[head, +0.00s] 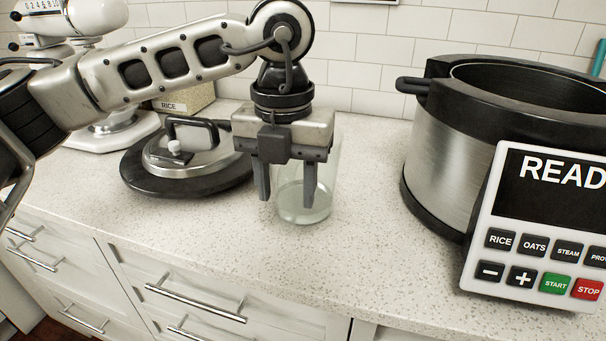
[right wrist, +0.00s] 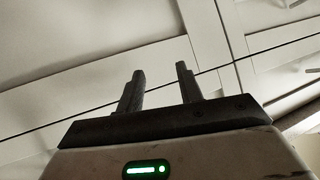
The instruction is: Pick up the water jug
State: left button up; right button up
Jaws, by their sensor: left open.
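The water jug (head: 318,203) is a clear glass vessel with some water at its bottom. It stands upright on the counter in the head view, partly hidden behind my left gripper. My left gripper (head: 287,193) points down with its fingers apart, in front of the jug's upper left part; I cannot tell whether they touch the glass. My right gripper (right wrist: 160,85) shows in the right wrist view with its two fingers apart and nothing between them. It faces white cabinet fronts.
A large rice cooker (head: 440,160) with a button panel (head: 545,240) stands on the right. Its round lid (head: 185,160) lies on the counter (head: 220,230) left of the jug. A rice box (head: 185,98) and a white stand mixer (head: 110,130) are behind. The counter's front middle is clear.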

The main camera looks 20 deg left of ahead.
pick_arm(q)
jog(key=shift+f, duration=0.9)
grip_shut()
